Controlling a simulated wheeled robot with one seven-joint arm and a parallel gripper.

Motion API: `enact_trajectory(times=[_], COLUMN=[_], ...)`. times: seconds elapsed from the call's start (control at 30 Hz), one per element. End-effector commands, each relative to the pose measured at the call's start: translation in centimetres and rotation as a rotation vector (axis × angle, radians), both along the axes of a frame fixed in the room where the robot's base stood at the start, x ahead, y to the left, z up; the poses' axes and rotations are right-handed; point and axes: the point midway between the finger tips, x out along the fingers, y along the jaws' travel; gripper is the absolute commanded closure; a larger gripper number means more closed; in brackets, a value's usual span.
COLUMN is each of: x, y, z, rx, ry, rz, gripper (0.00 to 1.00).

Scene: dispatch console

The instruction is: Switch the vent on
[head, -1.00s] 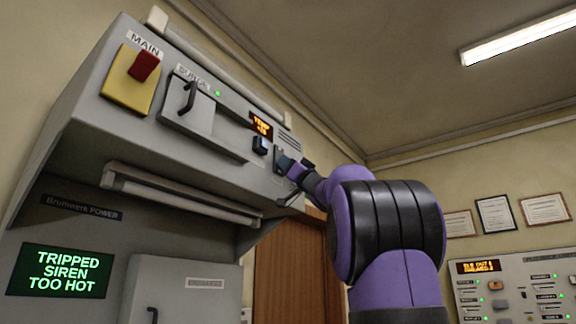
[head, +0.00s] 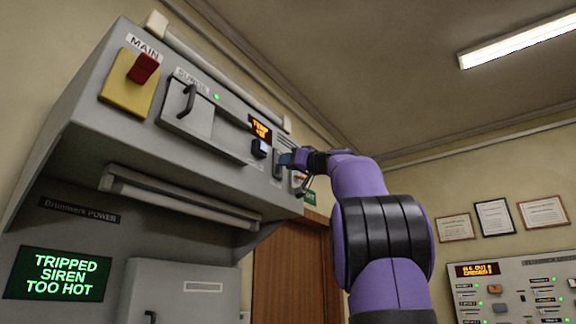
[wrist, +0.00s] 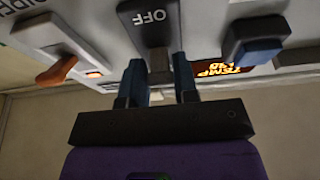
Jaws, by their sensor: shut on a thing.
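A grey switch (wrist: 148,22) with a plate marked OFF is at the top middle of the wrist view. My gripper (wrist: 159,72) has its two blue fingers on either side of the switch's short grey lever and is shut on it. In the head view my gripper (head: 288,160) is at the right end of the sloping console face, over the lower part of the dark switch plate (head: 277,165). I cannot read a vent label on this switch.
An amber temperature display (head: 260,128) is nearby. A red main switch (head: 144,67) sits farther left. The green screen (head: 58,277) reads TRIPPED, SIREN, TOO HOT.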

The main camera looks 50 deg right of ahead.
Motion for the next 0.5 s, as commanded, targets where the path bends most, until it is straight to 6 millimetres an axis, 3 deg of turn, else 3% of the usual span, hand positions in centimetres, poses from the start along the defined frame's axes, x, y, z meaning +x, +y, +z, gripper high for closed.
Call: enact_trajectory(times=[0.5], x=[0.08], y=[-0.04], z=[0.92], rx=[-0.019], ry=[0.203], rz=[-0.001], gripper=[0.96])
